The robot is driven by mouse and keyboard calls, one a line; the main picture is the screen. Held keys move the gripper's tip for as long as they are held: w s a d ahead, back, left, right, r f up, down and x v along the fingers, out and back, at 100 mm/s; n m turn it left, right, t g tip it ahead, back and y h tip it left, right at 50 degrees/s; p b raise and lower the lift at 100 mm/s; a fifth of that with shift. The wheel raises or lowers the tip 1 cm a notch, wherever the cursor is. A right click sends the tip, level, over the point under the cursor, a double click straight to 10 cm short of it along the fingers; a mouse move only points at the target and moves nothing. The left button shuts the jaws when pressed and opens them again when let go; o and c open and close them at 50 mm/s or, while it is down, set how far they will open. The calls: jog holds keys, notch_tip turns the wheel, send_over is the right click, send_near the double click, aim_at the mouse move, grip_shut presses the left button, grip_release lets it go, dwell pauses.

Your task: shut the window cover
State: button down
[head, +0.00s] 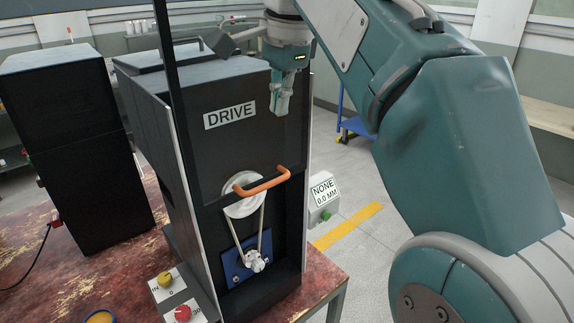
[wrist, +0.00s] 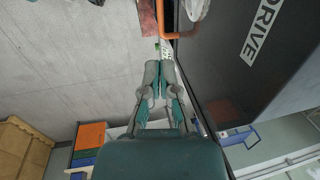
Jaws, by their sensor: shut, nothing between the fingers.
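The window cover (head: 240,150) is on the front of the black machine marked DRIVE. It seems to be a see-through pane with a dark frame. An orange handle (head: 262,181) crosses its lower part; the handle also shows at the top of the wrist view (wrist: 162,22). The pale pulley (head: 244,195) is partly behind the handle. The belt and small lower wheel (head: 255,260) show in the recess below it. My gripper (head: 279,103) is shut and empty, above the handle and apart from it, right of the DRIVE label. Its fingers show in the wrist view (wrist: 164,75).
The machine stands on a worn red table (head: 80,262). Yellow (head: 165,279) and red (head: 183,313) knobs sit at its front left. A black cabinet (head: 75,150) stands left. A grey box labelled NONE (head: 323,195) is at the right, with open floor beyond.

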notch_tip(320, 180, down, 3)
jog(key=a, duration=0.2)
send_over(269, 182)
jog(key=s+d, duration=0.1)
notch_tip(269, 182, down, 5)
jog(key=f, duration=0.3)
jog(key=a+f, duration=0.1)
jog(key=f, duration=0.1)
jog(key=shift+w+a+f, duration=0.1)
jog(key=shift+w, duration=0.2)
jog(key=shift+a+f, duration=0.2)
jog(key=shift+f, duration=0.1)
jog(key=shift+d, duration=0.4)
notch_tip(269, 182, down, 37)
jog(key=shift+s, duration=0.15)
jog(key=shift+a, duration=0.1)
